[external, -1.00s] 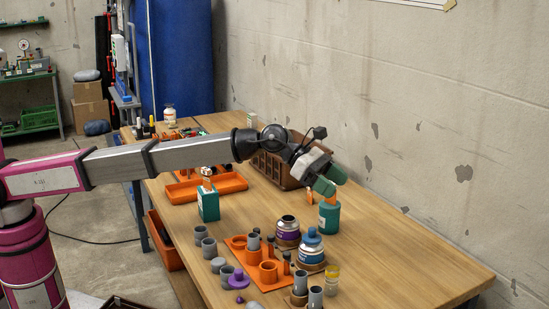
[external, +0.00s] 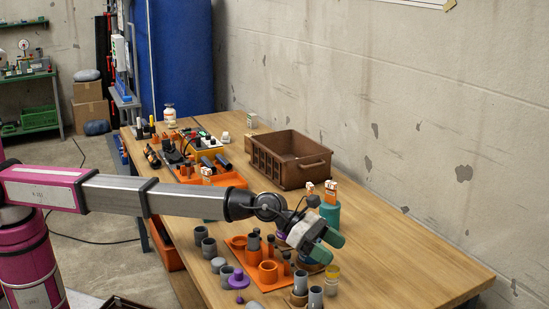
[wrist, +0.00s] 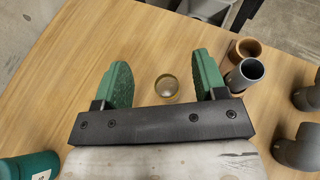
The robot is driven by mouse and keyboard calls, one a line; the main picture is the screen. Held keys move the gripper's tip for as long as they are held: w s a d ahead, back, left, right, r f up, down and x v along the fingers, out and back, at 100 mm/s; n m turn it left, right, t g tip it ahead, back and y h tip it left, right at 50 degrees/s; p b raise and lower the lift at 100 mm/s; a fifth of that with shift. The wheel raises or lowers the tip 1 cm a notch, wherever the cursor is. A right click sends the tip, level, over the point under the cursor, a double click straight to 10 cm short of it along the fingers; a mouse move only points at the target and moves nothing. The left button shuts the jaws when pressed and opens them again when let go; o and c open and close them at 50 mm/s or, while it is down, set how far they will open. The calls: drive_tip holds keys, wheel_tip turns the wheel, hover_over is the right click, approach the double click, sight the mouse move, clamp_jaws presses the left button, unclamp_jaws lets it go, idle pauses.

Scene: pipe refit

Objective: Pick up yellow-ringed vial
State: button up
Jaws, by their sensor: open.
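The yellow-ringed vial (external: 332,280) stands upright near the right front of the wooden table, a small clear vial with a yellow band. In the wrist view, a round, clear, yellowish top (wrist: 167,87), which looks like the vial from above, lies between my finger pads, nearer the right one. My gripper (external: 328,246) is open and empty, above and slightly behind the vial in the external view. Its green fingers (wrist: 162,76) show spread apart in the wrist view, touching nothing that I can see. The exact height gap is hard to tell.
Grey pipe pieces (external: 315,297) stand close left of the vial; one grey pipe (wrist: 247,73) is just beside my right finger in the wrist view. A teal bottle (external: 327,219) is behind my gripper. An orange fixture (external: 267,272) lies left. Table right of the vial is clear.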

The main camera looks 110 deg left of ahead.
sight(327, 262)
drive_tip(key=shift+f, duration=1.55)
wheel_tip(327, 262, down, 2)
drive_tip(key=shift+f, duration=0.2)
drive_tip(key=shift+x, duration=1.2)
drive_tip(key=shift+w+f, duration=0.3)
drive_tip(key=shift+f, duration=0.05)
drive_tip(key=shift+c, duration=0.3)
drive_tip(key=shift+s, duration=0.1)
drive_tip(key=c, duration=0.9)
